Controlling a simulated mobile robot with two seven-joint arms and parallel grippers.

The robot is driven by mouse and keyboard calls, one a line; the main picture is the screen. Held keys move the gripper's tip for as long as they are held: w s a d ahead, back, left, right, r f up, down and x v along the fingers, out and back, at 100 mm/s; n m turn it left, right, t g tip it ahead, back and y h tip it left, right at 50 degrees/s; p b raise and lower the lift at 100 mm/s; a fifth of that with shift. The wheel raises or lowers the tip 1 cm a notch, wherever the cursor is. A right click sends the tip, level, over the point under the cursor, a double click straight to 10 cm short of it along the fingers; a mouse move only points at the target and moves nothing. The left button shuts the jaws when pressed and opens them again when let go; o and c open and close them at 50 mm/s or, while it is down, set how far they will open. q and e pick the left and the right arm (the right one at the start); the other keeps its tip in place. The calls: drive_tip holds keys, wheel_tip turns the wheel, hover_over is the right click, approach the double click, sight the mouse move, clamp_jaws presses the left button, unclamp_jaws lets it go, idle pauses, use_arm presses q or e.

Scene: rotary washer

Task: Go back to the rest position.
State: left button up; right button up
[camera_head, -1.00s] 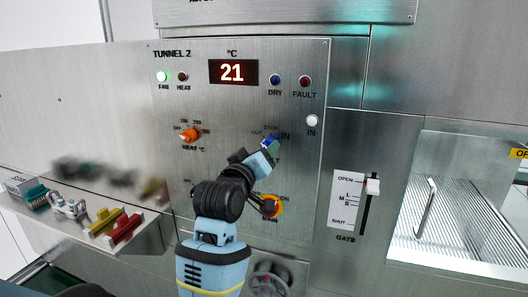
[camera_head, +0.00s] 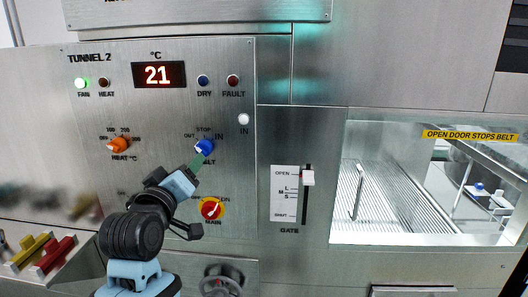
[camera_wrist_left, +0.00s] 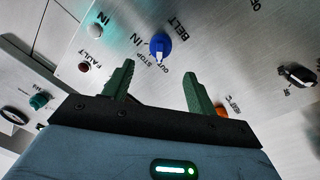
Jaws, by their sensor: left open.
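My left gripper (camera_head: 198,166) is in front of the control panel (camera_head: 160,210), just below the blue BELT knob (camera_head: 204,147). Its two green fingers are apart and empty in the left wrist view (camera_wrist_left: 158,76). There the blue knob (camera_wrist_left: 159,46) lies beyond the fingertips, in the gap between them, and looks clear of both. A white mark on the knob is on the side near the OUT and STOP labels; its exact setting is hard to tell. My right gripper is in neither view.
The red and yellow MAIN switch (camera_head: 212,208) is close beside my left arm. The orange HEAT knob (camera_head: 118,145) is to the left, the GATE slider (camera_head: 308,178) to the right. A shelf with yellow and red handles (camera_head: 52,257) is at lower left.

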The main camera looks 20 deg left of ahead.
use_arm(q)
drive_tip(key=s+d+f+m+g+h, duration=0.1)
drive_tip(key=s+d+f+m, duration=0.1)
drive_tip(key=f, duration=0.8)
drive_tip(key=s+d+f+m+g+h, duration=0.1)
drive_tip(key=d+f+m+g, duration=0.1)
drive_tip(key=f, duration=0.8)
drive_tip(key=s+d+f+m+g+h, duration=0.1)
drive_tip(key=s+d+f+m, duration=0.15)
drive_tip(key=f, duration=0.75)
drive_tip(key=s+d+f+m+g+h, duration=0.1)
drive_tip(key=s+d+f+m+g, duration=0.1)
drive_tip(key=s+f, duration=0.8)
drive_tip(key=s+d+f+m+g+h, duration=0.1)
drive_tip(key=s+d+f, duration=0.3)
drive_tip(key=s+f, duration=0.6)
drive_tip(key=shift+s+d+m+g, duration=0.3)
drive_tip(key=shift+s+m+g, duration=0.55)
drive_tip(key=shift+s+g, duration=0.1)
